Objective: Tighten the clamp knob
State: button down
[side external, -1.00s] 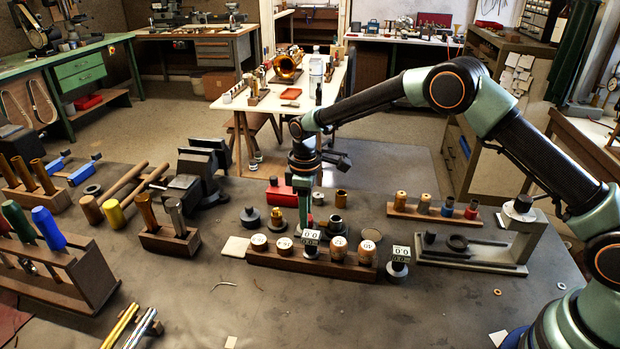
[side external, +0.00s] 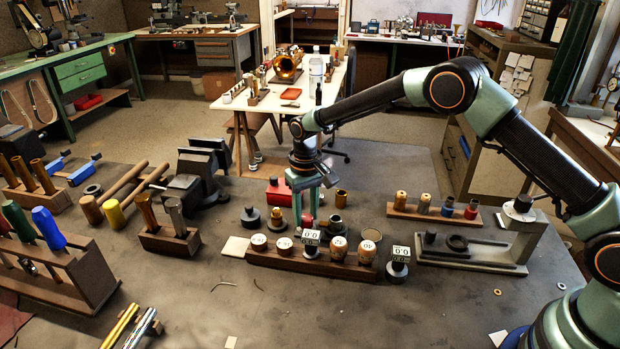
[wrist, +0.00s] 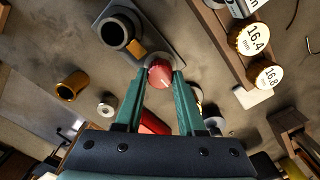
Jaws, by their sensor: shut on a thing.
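The red clamp knob (wrist: 160,72) is between the tips of my gripper (wrist: 160,80) in the wrist view. Both green fingers are shut on its sides. The clamp's grey base (wrist: 152,35) lies just beyond it, with a dark hollow cylinder (wrist: 115,32) and a small brass-coloured piece beside it. In the side view, my gripper (side external: 309,217) points down at the bench behind the gauge rack, with a bit of the red knob (side external: 307,220) showing between the fingers. The dark cylinder (side external: 335,225) stands just right of it. The knob's lower part is hidden.
A wooden rack (side external: 275,258) of round-topped gauges stands in front of my gripper. A red block (side external: 279,192) and a brass ring (side external: 341,198) are close by. A bobbin rack (side external: 430,217) is to the right.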

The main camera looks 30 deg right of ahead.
aim_at(306, 216)
jog(key=shift+r+m, duration=0.1)
jog(key=shift+m, duration=0.5)
jog(key=c, duration=0.5)
grip_release()
notch_tip(306, 216, up, 12)
dwell(0.4)
